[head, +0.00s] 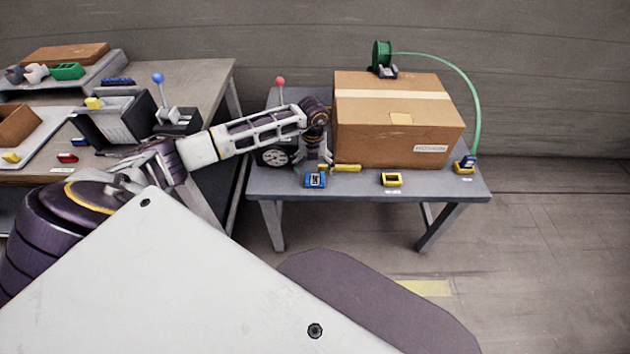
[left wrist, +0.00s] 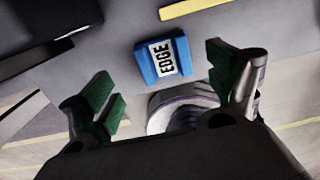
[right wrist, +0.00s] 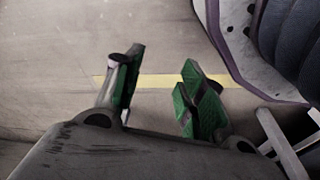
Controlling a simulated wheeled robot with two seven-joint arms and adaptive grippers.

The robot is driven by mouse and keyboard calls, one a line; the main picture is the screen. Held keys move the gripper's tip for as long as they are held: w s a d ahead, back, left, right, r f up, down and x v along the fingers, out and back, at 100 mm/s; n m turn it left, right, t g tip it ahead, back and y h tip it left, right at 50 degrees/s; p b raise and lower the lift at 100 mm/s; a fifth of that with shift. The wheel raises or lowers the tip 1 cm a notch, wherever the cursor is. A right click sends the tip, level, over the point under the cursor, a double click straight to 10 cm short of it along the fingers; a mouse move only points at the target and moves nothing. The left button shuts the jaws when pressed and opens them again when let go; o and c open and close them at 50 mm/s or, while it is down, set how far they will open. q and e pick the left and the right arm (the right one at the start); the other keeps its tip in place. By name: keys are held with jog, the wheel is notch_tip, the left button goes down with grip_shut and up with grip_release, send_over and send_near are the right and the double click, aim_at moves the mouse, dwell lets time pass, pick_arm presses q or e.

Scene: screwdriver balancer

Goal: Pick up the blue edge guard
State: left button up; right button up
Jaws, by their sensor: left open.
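The blue edge guard (head: 316,180) lies on the small grey table near its front edge. In the left wrist view the blue edge guard (left wrist: 163,61), with a white EDGE label, shows just beyond and between the fingertips. My left gripper (head: 326,160) hangs above the table just behind the guard, beside the cardboard box. In the left wrist view the left gripper (left wrist: 162,76) is open, its green-padded fingers wide apart and empty. My right gripper (right wrist: 160,82) shows only in the right wrist view, open and empty over the floor.
A cardboard box (head: 390,128) stands on the small table (head: 350,184). A yellow guard (head: 391,180) lies to the right. A dial device (head: 277,155) stands behind left. A cluttered workbench (head: 205,80) is at left.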

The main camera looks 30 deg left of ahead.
aim_at(315, 179)
pick_arm(q)
jog(key=shift+f, duration=0.15)
jog(key=shift+d+f, duration=0.15)
jog(key=shift+f, duration=0.4)
notch_tip(315, 179, down, 3)
jog(key=shift+w+d+r+b, duration=0.1)
jog(key=shift+d+b, duration=0.05)
jog(key=shift+b, duration=0.25)
jog(key=shift+f, duration=0.6)
pick_arm(e)
jog(key=shift+a+r, duration=0.2)
jog(key=shift+r, duration=0.35)
jog(key=shift+a+r, duration=0.2)
jog(key=shift+r, duration=0.35)
pick_arm(q)
jog(key=c, duration=1)
pick_arm(e)
jog(key=shift+w, duration=0.1)
pick_arm(q)
jog(key=shift+r, duration=0.1)
